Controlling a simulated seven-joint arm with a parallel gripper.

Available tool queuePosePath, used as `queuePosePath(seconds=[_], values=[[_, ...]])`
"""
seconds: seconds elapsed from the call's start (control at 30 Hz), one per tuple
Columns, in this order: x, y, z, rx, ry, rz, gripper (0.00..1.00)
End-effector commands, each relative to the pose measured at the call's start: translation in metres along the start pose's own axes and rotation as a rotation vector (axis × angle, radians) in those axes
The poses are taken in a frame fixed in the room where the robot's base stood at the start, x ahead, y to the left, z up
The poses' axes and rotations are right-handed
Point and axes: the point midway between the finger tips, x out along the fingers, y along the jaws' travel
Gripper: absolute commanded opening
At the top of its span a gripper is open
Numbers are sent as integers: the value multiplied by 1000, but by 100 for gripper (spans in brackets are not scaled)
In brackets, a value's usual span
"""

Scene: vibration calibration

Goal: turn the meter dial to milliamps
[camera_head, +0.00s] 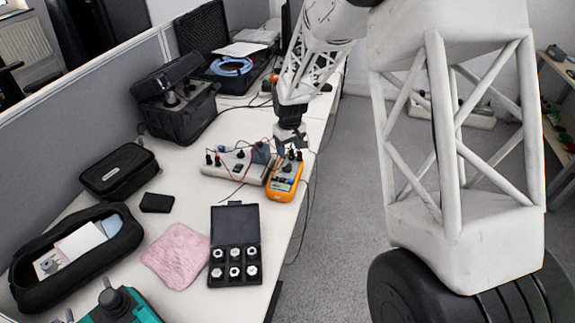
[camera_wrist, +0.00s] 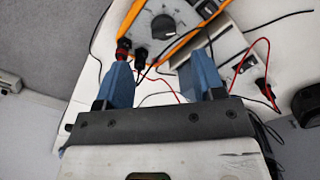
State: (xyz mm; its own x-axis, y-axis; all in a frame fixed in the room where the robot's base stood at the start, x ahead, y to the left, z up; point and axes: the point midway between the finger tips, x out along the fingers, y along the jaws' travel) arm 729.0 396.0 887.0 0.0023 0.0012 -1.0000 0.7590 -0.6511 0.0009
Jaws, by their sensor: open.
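The orange multimeter (camera_head: 283,183) lies face up near the right edge of the white table. In the wrist view the meter (camera_wrist: 152,42) is at the top, with its round dark dial (camera_wrist: 164,27) on a grey face. A red plug and a black plug sit in the meter, just beyond my left finger. My gripper (camera_wrist: 166,72) is open, its two blue fingertips apart and pointing toward the meter, with nothing held between them. The dial is beyond the fingertips and appears untouched. The dial's markings are too small to read. In the head view my gripper (camera_head: 277,150) is partly hidden by cables and plugs.
A white terminal box (camera_head: 232,167) with red and black leads stands left of the meter. Loose cables cross this area. A black case of nuts (camera_head: 236,247), a pink cloth (camera_head: 177,256) and a black pouch (camera_head: 120,172) lie nearer.

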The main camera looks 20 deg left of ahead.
Motion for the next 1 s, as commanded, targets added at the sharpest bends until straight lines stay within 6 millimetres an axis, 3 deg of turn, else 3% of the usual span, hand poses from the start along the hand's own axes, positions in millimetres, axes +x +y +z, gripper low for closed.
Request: queuePosePath(seconds=[0.67,1.0], values=[[12,-4,-6,-11,-3,-1,63],[41,-3,-6,-11,-4,-1,63]])
